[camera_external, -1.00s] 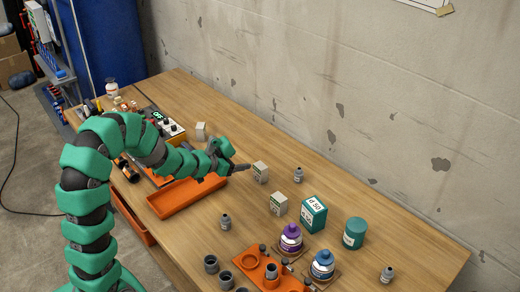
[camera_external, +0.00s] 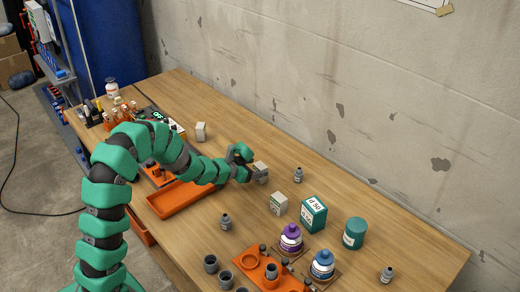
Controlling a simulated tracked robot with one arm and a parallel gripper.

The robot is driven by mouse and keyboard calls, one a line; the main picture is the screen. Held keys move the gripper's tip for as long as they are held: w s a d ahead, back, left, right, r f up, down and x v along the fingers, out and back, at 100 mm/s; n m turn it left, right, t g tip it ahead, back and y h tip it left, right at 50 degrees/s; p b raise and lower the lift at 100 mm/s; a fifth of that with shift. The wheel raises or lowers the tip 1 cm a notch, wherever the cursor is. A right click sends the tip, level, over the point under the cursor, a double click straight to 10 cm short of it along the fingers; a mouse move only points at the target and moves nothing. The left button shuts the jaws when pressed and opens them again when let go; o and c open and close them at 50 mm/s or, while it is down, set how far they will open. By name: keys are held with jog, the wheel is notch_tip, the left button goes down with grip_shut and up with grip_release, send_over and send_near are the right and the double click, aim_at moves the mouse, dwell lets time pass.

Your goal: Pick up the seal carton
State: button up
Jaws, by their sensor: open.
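Several cartons stand on the workbench, and I cannot read which is marked as the seal carton. A small whitish carton (camera_external: 261,172) is right at my gripper (camera_external: 250,171), partly hidden by it. My gripper is open, with its fingers beside or around this carton; I cannot tell which, or whether they touch it. A similar small white carton with a green mark (camera_external: 278,204) stands nearer the front. A larger teal and white carton (camera_external: 313,215) is to its right. Another small pale carton (camera_external: 200,132) stands farther back.
An orange tray (camera_external: 172,203) lies below my arm. A small grey bottle (camera_external: 298,175) stands right of my gripper, another (camera_external: 226,222) in front. A teal canister (camera_external: 354,233), purple jar (camera_external: 291,239) and blue jar (camera_external: 322,264) stand at right. The bench's far right is mostly clear.

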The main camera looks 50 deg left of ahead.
aim_at(265, 167)
jog(key=b+x, duration=0.1)
jog(key=x, duration=0.4)
jog(key=shift+d+f, duration=0.15)
jog(key=c, duration=1.1)
